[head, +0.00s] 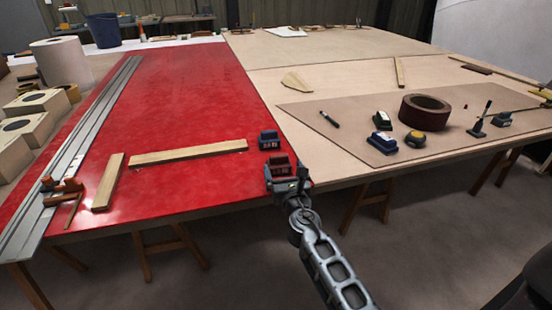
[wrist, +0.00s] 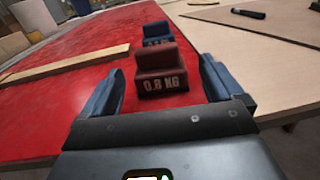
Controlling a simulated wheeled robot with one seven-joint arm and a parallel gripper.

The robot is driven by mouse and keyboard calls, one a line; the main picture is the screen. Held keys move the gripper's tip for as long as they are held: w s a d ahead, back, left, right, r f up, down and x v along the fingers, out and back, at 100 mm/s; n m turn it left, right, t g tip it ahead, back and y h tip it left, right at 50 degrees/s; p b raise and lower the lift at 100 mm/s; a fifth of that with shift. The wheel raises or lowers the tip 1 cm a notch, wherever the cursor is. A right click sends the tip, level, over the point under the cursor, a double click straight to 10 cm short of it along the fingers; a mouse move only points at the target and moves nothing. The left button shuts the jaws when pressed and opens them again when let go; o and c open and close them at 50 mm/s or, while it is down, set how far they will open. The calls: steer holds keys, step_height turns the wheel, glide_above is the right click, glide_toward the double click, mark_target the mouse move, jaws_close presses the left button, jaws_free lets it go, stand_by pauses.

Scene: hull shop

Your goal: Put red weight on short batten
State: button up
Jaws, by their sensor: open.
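The red weight (wrist: 161,74), a stepped dark-red block marked 0.8 KG, stands on the red table surface near its front right corner; it also shows in the head view (head: 279,162). My gripper (wrist: 157,90) is open, with blue fingers on either side of the weight and a gap to each. In the head view my gripper (head: 287,184) hides the weight's lower part. Two wooden battens lie on the red surface: a long one (head: 188,153) left of the weight, and a shorter one (head: 108,182) farther left, lying at an angle.
A blue weight (head: 269,140) stands just behind the red one. On the right, a board carries a brown tape roll (head: 424,111), a dark blue block (head: 383,143) and small tools. Red surface behind the battens is clear.

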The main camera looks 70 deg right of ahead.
mark_target(279, 158)
steer(key=x, duration=0.3)
steer(key=shift+w+d+r, duration=0.15)
steer(key=shift+r, duration=0.05)
steer(key=shift+p+x, duration=0.3)
steer(key=shift+x, duration=2.05)
steer(key=shift+w+r, duration=0.1)
steer(key=shift+w, duration=0.05)
steer(key=shift+c, duration=0.2)
steer(key=c, duration=1.6)
steer(key=shift+r, duration=0.15)
jaws_close()
steer(key=shift+r, duration=0.1)
